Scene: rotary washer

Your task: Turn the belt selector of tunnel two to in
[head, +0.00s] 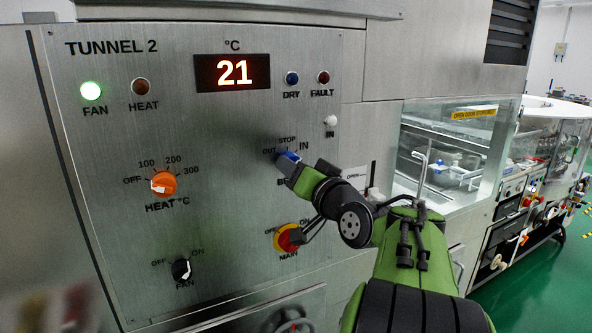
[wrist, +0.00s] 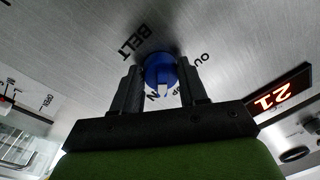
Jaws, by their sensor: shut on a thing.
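The belt selector is a blue knob (head: 289,157) on the Tunnel 2 panel (head: 215,140). Its printed positions are OUT, STOP and IN, around its upper side. My gripper (head: 284,161) is at the knob and covers part of it in the head view. In the wrist view the two dark fingers of my gripper (wrist: 160,88) stand on either side of the blue knob (wrist: 158,70), shut on it. A white mark shows on the knob's near edge. I cannot tell for certain which position the mark points to.
The orange heat knob (head: 163,184), black fan knob (head: 181,269) and red-yellow main switch (head: 287,238) are on the same panel. The display (head: 232,73) reads 21. The green FAN lamp (head: 91,91) is lit; the white IN lamp (head: 331,120) is above right of the selector.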

